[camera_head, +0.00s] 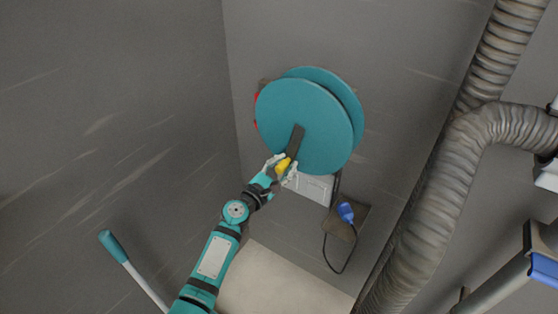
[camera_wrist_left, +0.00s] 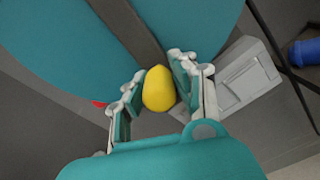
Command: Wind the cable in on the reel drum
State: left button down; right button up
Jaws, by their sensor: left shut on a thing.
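The teal reel drum (camera_head: 300,110) is mounted on the grey wall, with two round flanges. A dark crank arm (camera_head: 297,139) runs from near its centre down to a yellow knob (camera_head: 283,166). My left gripper (camera_head: 281,168) is shut on the yellow knob at the lower front of the drum. In the left wrist view the knob (camera_wrist_left: 158,89) sits between the two fingers. The black cable (camera_head: 325,246) hangs below the drum in a loop, with a blue plug (camera_head: 346,212) by a small brown shelf. Any cable between the flanges is hidden. My right gripper is not in view.
A light grey box (camera_head: 314,187) is on the wall just below the drum. A thick ribbed grey duct (camera_head: 430,220) runs down the right side. A teal-tipped white handle (camera_head: 115,247) stands at lower left. A beige surface (camera_head: 275,283) lies below. The left wall is bare.

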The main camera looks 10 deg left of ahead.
pick_arm(q)
jog(key=shift+d, duration=0.25)
dwell(0.3)
jog(key=c, duration=1.1)
grip_release()
jog(key=shift+f, duration=0.1)
jog(key=shift+o, duration=0.2)
jog(key=shift+s, duration=0.15)
jog(key=v, duration=1.1)
jog(key=shift+s+a, duration=0.15)
jog(key=shift+s, duration=0.25)
jog(key=shift+o, duration=0.2)
